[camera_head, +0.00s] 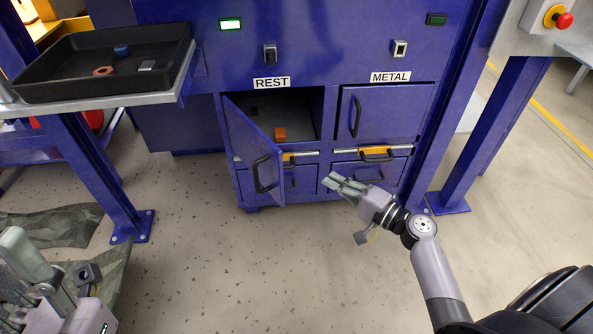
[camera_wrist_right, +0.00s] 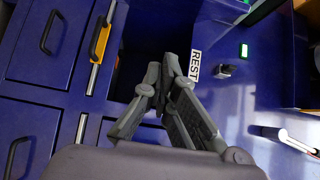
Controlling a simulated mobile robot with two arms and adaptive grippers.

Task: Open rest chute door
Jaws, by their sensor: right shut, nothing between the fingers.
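The rest chute door (camera_head: 251,146) is a blue panel under the REST label (camera_head: 271,83), swung outward on its left side. Its black handle (camera_head: 263,174) faces the front. The compartment behind it is open to view and holds an orange block (camera_head: 280,134). My right gripper (camera_head: 332,182) is shut and empty, in front of the cabinet to the right of the door and apart from its handle. In the right wrist view, the shut fingers (camera_wrist_right: 163,72) point toward the dark opening beside the REST label (camera_wrist_right: 195,65). My left gripper (camera_head: 28,262) is at the lower left, its fingers partly cut off.
The METAL door (camera_head: 386,113) is closed, right of the REST opening. Lower drawers (camera_head: 371,170) with yellow-marked bars sit below. A black tray (camera_head: 105,65) with small parts stands on a table at the upper left. Blue posts (camera_head: 491,135) flank the cabinet.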

